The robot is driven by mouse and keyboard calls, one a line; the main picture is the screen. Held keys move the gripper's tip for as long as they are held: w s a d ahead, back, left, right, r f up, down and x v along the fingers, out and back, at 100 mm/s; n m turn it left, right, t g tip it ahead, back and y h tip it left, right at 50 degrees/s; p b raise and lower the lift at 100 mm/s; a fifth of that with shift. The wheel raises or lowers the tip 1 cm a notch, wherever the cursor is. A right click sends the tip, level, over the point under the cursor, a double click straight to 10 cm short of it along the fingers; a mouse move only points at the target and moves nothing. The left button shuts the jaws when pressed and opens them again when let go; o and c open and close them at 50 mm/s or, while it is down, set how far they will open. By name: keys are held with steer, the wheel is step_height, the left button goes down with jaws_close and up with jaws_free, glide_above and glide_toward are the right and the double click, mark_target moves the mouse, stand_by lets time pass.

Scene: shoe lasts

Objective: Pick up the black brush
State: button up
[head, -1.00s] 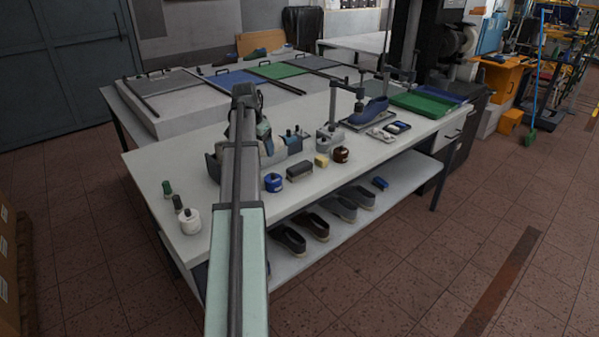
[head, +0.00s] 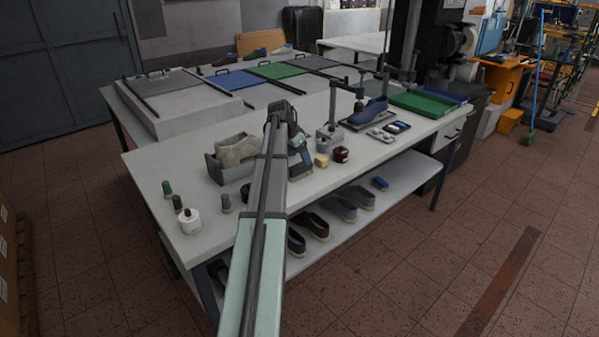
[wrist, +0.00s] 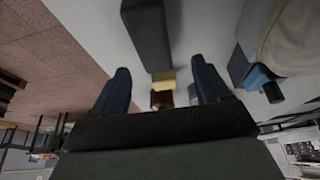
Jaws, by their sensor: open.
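The black brush (wrist: 148,32) is a dark, long block in the wrist view, lying on the white tabletop. It is just past my gripper's fingertips and roughly in line with the gap between them. In the head view my gripper (head: 302,165) is over the front middle of the table and largely hides the brush. My gripper is open; its two dark blue fingers stand apart in the wrist view (wrist: 162,75) with nothing held between them.
A yellow block (head: 321,160) and a brown jar (head: 341,154) stand right of my gripper. A grey tray (head: 213,172) holding a beige shoe-shaped piece (head: 238,150) is at left. A white jar (head: 189,221) stands near the left end. Shoes (head: 341,208) lie on the lower shelf.

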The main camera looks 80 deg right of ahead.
mark_target(301, 164)
steer(key=shift+a+f+x, duration=0.1)
steer(key=shift+a+x, duration=0.1)
steer(key=shift+x, duration=0.7)
steer(key=shift+a+f+x, duration=0.1)
steer(key=shift+a+x, duration=0.05)
steer(key=shift+x, duration=0.8)
steer(key=shift+a+x, duration=0.2)
steer(key=shift+x, duration=0.7)
steer(key=shift+w, duration=0.15)
steer(key=shift+c, duration=0.4)
steer(key=c, duration=1)
steer(key=shift+o, duration=0.2)
steer(key=shift+r, duration=0.1)
